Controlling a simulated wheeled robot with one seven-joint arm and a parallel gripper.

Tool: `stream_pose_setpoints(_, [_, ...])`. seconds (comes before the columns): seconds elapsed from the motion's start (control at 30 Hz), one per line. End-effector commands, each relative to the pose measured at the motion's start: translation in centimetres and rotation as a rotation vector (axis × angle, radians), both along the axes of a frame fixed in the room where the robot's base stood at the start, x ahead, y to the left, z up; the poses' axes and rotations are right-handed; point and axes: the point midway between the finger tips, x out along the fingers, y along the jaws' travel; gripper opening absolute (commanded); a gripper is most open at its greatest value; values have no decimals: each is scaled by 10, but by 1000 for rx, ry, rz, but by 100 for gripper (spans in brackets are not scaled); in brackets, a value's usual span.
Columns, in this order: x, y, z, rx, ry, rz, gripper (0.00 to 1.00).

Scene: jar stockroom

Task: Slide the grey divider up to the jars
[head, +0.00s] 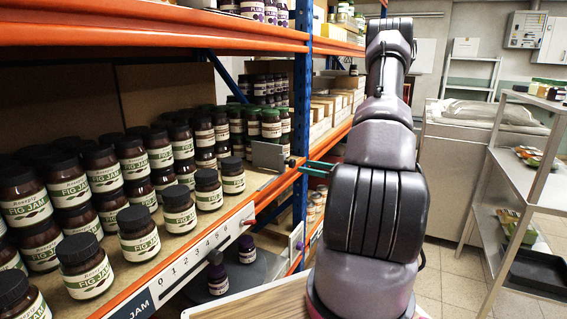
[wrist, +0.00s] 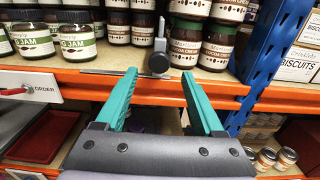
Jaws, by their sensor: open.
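The grey divider (head: 268,156) stands upright on the shelf between the fig jam jars (head: 232,176) and the cocoa cream jars (head: 271,124). In the wrist view its dark round knob (wrist: 158,63) sits at the shelf's front edge. The nearest fig jam jar (wrist: 77,40) is left of the divider, with bare shelf between them at the front. Cocoa cream jars (wrist: 215,46) stand close on its right. My gripper (wrist: 159,75) is open, its teal fingers spread to either side of the knob. In the head view my gripper (head: 304,166) is partly hidden by my arm.
The orange shelf beam (head: 205,245) carries a number scale and a red knob (head: 249,222). A blue upright (wrist: 268,65) rises on the right, beside biscuit boxes (wrist: 299,54). Jars (head: 246,250) stand on the level below. A steel trolley (head: 520,180) stands at far right.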

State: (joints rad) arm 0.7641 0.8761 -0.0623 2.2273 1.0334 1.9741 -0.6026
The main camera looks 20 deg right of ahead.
Motion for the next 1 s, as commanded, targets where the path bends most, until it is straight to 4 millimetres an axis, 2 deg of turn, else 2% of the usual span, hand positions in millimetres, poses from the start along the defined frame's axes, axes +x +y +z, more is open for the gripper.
stream_pose_setpoints(0.3, [47, 39, 1, -2, -1, 8, 70])
stream_pose_setpoints(0.5, [68, 55, 1, -2, 0, 6, 70])
stream_pose_setpoints(0.9, [76, 60, 1, -1, 0, 4, 70])
stream_pose_setpoints(0.93, [76, 60, 1, -1, 0, 4, 66])
stream_pose_setpoints(1.0, [76, 60, 1, -1, 0, 4, 39])
